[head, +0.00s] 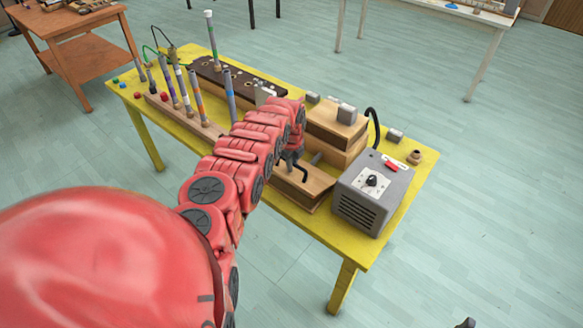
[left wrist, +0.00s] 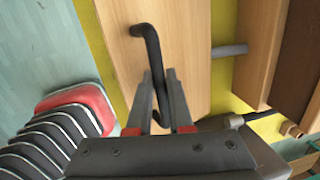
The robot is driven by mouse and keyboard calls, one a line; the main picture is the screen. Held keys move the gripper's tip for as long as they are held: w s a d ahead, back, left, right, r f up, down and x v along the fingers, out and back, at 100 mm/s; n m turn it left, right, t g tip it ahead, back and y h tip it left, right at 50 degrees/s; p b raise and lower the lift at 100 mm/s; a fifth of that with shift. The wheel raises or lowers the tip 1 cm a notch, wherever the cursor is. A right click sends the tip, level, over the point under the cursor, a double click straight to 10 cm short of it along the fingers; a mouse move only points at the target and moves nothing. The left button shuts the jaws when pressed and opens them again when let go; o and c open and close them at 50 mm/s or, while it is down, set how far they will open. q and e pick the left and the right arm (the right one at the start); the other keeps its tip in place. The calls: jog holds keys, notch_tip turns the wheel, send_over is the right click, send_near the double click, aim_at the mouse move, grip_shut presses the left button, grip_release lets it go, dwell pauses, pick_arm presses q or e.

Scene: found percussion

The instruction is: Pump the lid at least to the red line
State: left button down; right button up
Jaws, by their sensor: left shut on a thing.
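The lid is probably the flat wooden board (head: 306,184) at the front middle of the yellow table; it also fills the middle of the left wrist view (left wrist: 190,30). A bent black handle (head: 301,170) rises from it and shows in the left wrist view (left wrist: 147,45). My left gripper (head: 292,158) is shut on this handle, its two fingers (left wrist: 162,85) either side of the rod. My left arm hides part of the board. I cannot make out a red line in either view.
A grey box (head: 370,200) with a dial and red switch stands right of the board. Stacked wooden blocks (head: 335,130) stand behind it, with a grey rod (left wrist: 230,50) between. Several upright tubes (head: 185,92) stand in a rack at the left. The yellow table (head: 405,215) has open floor around it.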

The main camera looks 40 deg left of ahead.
pick_arm(q)
jog(key=c, duration=0.7)
grip_release()
jog(key=shift+s, duration=0.1)
jog(key=shift+c, duration=0.2)
jog(key=r, duration=0.2)
jog(key=r+b, duration=0.1)
jog(key=r, duration=0.1)
jog(key=s+r, duration=0.1)
jog(key=r, duration=0.1)
jog(key=shift+d+b, duration=0.15)
jog(key=shift+b, duration=0.15)
notch_tip(320, 180, up, 11)
jog(key=s+d+p, duration=0.1)
jog(key=p, duration=0.5)
jog(key=shift+s, duration=0.3)
